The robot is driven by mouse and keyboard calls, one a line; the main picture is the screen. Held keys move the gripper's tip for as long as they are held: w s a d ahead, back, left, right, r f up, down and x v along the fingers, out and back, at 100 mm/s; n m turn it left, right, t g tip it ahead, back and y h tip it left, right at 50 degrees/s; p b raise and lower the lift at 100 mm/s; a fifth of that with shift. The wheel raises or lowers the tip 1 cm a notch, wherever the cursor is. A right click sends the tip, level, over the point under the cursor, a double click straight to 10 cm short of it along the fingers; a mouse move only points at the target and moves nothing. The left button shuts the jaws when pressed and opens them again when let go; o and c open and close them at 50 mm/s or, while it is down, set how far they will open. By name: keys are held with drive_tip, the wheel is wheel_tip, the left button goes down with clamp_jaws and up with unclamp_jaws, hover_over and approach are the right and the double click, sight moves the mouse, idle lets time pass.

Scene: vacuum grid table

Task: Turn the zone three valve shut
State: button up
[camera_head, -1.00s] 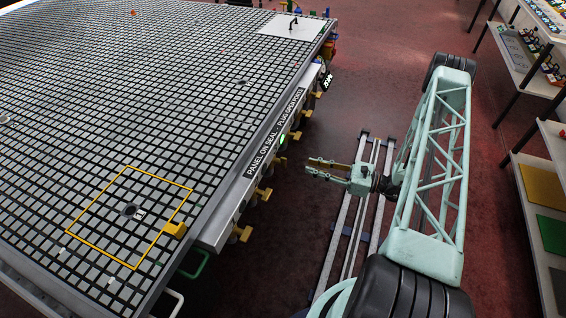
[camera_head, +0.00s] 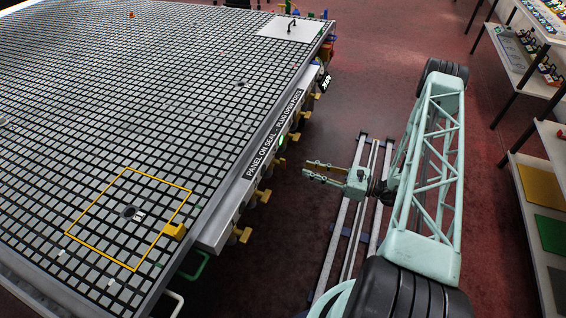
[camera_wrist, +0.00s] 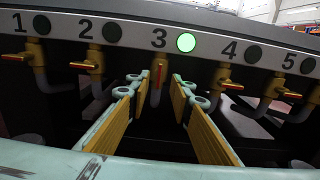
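The zone three valve (camera_wrist: 157,75) is a brass tap under the label "3" in the wrist view. The lamp beside the label (camera_wrist: 186,42) glows green. My gripper (camera_wrist: 160,92) is open, with its two yellow-padded fingers on either side of the valve in the picture. They look apart from it. In the head view my gripper (camera_head: 306,170) points left at the table's edge, with a gap between it and the row of valves. The head view does not show clearly which tap is zone three.
Valves one (camera_wrist: 20,57), two (camera_wrist: 90,64), four (camera_wrist: 225,80) and five (camera_wrist: 283,92) flank it closely, with dark lamps. The gridded table (camera_head: 215,178) stands left in the head view. My arm is over floor rails (camera_head: 345,225); shelves (camera_head: 530,150) stand right.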

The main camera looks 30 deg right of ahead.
sight(283, 162)
drive_tip(key=shift+b+x, duration=0.4)
drive_tip(key=shift+x, duration=5.9)
drive_tip(key=shift+c, duration=0.2)
clamp_jaws()
